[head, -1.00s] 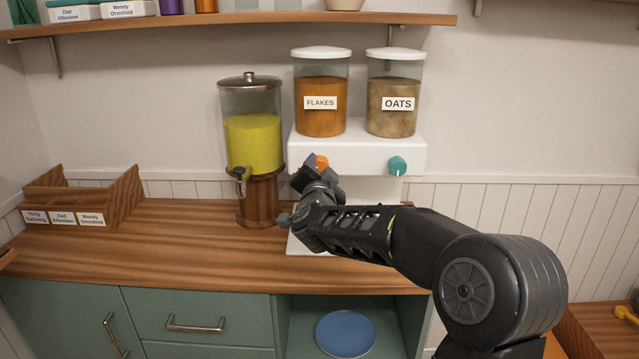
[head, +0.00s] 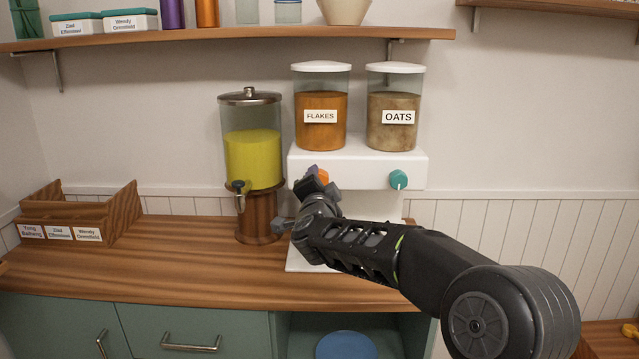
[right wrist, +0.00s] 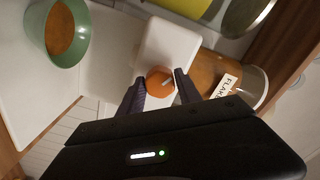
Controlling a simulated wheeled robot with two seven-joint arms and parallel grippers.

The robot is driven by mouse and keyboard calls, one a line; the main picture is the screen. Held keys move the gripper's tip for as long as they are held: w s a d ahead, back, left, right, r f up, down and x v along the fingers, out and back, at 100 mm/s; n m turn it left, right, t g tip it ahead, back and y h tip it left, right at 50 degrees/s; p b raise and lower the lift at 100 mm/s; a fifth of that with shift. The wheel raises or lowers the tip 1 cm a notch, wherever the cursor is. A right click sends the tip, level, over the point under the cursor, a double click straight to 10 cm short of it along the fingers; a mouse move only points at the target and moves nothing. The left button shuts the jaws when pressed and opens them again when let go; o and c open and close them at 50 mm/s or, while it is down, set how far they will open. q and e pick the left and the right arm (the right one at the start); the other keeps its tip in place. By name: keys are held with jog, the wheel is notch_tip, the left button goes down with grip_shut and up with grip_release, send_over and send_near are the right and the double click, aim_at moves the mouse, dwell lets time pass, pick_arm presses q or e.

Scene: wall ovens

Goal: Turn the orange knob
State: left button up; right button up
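The orange knob (head: 323,176) is on the left of the front of the white dispenser (head: 357,163), below the clear container labelled FLAKES (head: 320,134). In the right wrist view the orange knob (right wrist: 160,82) has a pale pointer mark. My right gripper (head: 320,183) is at the knob, and its fingers partly cover it in the head view. In the right wrist view my right gripper (right wrist: 160,85) is open, with one finger on each side of the knob. I cannot tell whether either finger touches it. My left gripper is not in view.
A teal knob (head: 398,179) sits on the right, below the OATS container (head: 395,136). A juice dispenser (head: 252,157) stands close on the left. A green bowl (right wrist: 73,62) with brown-orange contents stands below the dispenser. The middle of the counter (head: 180,262) is clear.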

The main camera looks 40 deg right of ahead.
jog(key=o, duration=0.4)
jog(key=shift+c, duration=0.2)
jog(key=shift+s, duration=0.1)
jog(key=v, duration=0.7)
jog(key=shift+s+a+b, duration=0.25)
jog(key=shift+b, duration=0.1)
